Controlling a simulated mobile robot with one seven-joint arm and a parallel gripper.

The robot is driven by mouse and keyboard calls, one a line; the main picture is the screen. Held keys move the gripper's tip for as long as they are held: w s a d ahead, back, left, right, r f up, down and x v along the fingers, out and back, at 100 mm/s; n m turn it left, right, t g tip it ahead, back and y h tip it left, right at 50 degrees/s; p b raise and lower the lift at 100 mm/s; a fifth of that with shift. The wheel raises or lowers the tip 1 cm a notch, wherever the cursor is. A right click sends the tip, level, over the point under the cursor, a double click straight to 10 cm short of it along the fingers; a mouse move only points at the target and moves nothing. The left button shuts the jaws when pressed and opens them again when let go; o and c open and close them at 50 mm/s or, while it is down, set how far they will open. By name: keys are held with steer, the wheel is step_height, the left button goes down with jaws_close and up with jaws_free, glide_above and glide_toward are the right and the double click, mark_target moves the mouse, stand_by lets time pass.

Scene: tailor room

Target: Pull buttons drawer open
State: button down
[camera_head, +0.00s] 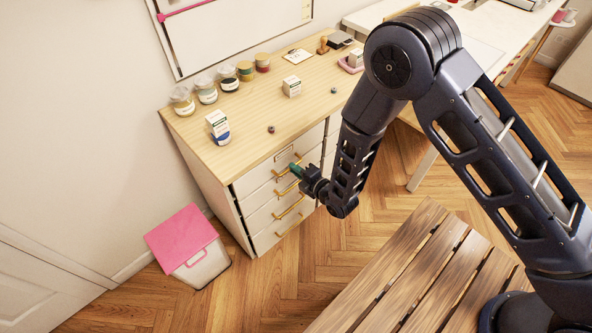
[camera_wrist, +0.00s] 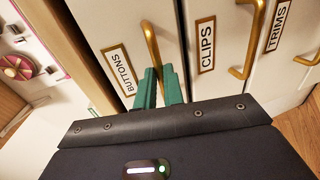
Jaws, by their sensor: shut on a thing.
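The buttons drawer is the top white drawer (camera_head: 254,180) of the wooden-topped cabinet. Its framed BUTTONS label (camera_wrist: 118,70) is readable in the wrist view. My gripper (camera_head: 296,168) is at the front of this drawer. In the wrist view its green fingers (camera_wrist: 158,88) are close together on the lower end of the brass buttons drawer handle (camera_wrist: 152,44), shut on it. The fingers hide part of the handle. The drawer looks about flush with the cabinet; I cannot tell whether there is a small gap.
The CLIPS drawer (camera_wrist: 207,45) and TRIMS drawer (camera_wrist: 278,25) lie below, with brass handles. Jars and small boxes stand on the cabinet top (camera_head: 255,110). A pink-lidded bin (camera_head: 203,268) stands left of the cabinet. A slatted wooden bench (camera_head: 400,270) is in front; floor between is clear.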

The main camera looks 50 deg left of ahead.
steer(key=f+v, duration=0.2)
steer(key=v, duration=0.7)
steer(key=shift+d, duration=0.35)
steer(key=c, duration=1.5)
jaws_free()
